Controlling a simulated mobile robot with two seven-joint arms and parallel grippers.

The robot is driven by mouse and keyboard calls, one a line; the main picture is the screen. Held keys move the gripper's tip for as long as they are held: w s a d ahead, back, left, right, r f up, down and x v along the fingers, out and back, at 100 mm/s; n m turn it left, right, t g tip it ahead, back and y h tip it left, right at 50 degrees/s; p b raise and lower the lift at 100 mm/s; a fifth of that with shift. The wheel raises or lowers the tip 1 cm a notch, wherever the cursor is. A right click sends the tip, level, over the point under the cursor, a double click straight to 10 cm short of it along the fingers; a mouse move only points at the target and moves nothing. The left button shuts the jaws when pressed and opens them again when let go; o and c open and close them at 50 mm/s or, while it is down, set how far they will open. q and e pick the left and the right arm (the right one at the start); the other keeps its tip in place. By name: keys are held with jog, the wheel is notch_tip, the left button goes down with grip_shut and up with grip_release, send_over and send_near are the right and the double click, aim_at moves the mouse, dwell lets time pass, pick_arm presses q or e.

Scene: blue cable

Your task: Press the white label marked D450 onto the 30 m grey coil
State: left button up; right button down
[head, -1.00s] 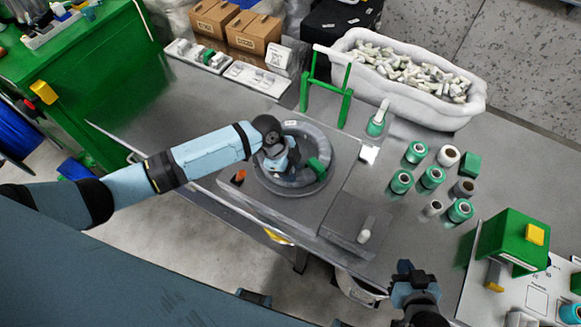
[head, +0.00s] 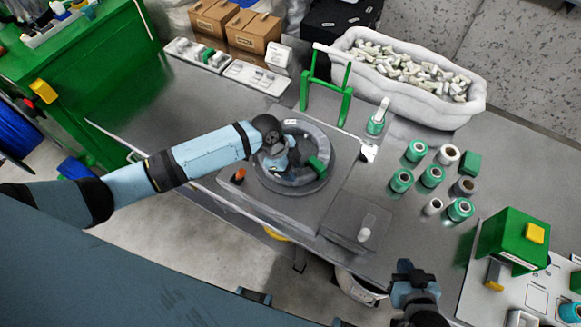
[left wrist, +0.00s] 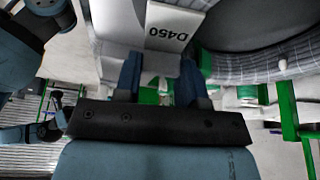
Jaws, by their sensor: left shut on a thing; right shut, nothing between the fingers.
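The grey coil (head: 263,172) lies flat on a round turntable on the bench in the head view. Its grey, grid-patterned side also shows in the left wrist view (left wrist: 235,66). My left gripper (head: 283,160) is over the coil's left part, pointing down, and hides some of it. In the left wrist view, the white label (left wrist: 168,28) with D450 in black is just beyond the fingertips, close against the coil. My left gripper (left wrist: 158,75) is shut on this label; I cannot tell whether the label touches the coil. My right gripper (head: 411,275) is shut and empty at the bench's front edge.
A green stand (head: 327,95) is behind the coil. A white-lined bin (head: 430,107) of small pieces stands back right. Several green and white rolls (head: 432,177) stand on the right. A green box (head: 512,240) is at front right. The bench's left part is clear.

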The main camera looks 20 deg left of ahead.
pick_arm(q)
jog(key=shift+f, duration=0.1)
dwell(0.7)
jog(key=o, duration=1.1)
notch_tip(320, 180, up, 3)
jog(key=p, duration=0.2)
jog(key=shift+f+p, duration=0.2)
jog(key=shift+p, duration=0.15)
jog(key=shift+r+p, duration=2.05)
jog(key=shift+r, duration=0.25)
